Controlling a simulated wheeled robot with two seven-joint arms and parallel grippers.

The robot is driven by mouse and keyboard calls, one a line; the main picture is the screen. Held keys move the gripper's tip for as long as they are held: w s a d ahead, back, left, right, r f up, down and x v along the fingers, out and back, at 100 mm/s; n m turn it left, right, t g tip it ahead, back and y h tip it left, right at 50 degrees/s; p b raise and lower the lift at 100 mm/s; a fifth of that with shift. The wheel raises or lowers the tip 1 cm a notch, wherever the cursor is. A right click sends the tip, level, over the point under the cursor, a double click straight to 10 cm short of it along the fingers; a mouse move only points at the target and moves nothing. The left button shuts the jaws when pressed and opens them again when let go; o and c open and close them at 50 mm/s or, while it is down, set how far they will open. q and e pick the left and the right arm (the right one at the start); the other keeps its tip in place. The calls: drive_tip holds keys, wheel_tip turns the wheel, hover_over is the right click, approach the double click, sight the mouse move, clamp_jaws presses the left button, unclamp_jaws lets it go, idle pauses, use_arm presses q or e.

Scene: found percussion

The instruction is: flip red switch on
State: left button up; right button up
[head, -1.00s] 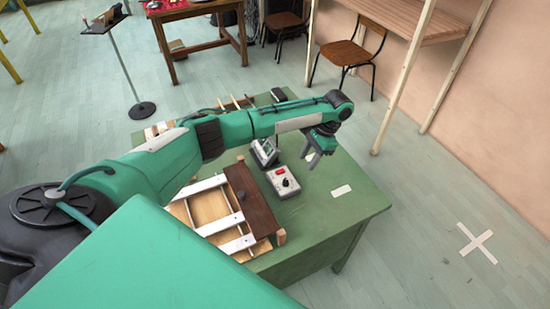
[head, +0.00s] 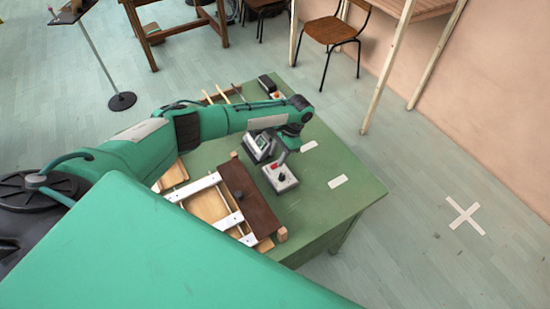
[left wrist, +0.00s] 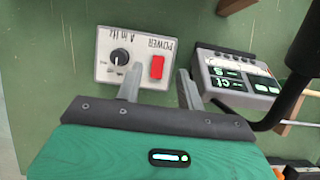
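A small light grey box (head: 281,179) with a dark knob and a red switch stands on the green table. In the left wrist view, the box (left wrist: 106,68) shows its red switch (left wrist: 157,67) beside the knob, with upside-down "POWER" lettering. My left gripper (left wrist: 158,84) is open and empty, its two fingers on either side of the red switch in that view. In the head view the left gripper (head: 279,154) is just behind and above the box. Contact with the switch cannot be told. My right gripper is not in view.
A grey device with lit green displays (left wrist: 240,82) stands close beside the box. A wooden frame with a dark brown board (head: 249,195) and white bars lies to the left on the table (head: 325,215). The table's right side is clear except flat white patches (head: 338,181).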

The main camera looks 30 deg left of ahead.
sight(273, 167)
use_arm(q)
drive_tip(key=shift+x, duration=1.55)
drive_tip(key=shift+d, duration=0.1)
clamp_jaws()
drive_tip(key=shift+w+d+f+b, duration=0.1)
drive_tip(key=shift+w+f+b, duration=0.1)
drive_tip(key=shift+b, duration=0.25)
drive_tip(key=shift+d+r+g+y+b, duration=0.1)
drive_tip(key=shift+g+y+b, duration=0.6)
drive_tip(key=shift+g+b, duration=0.2)
drive_tip(key=shift+r, duration=0.1)
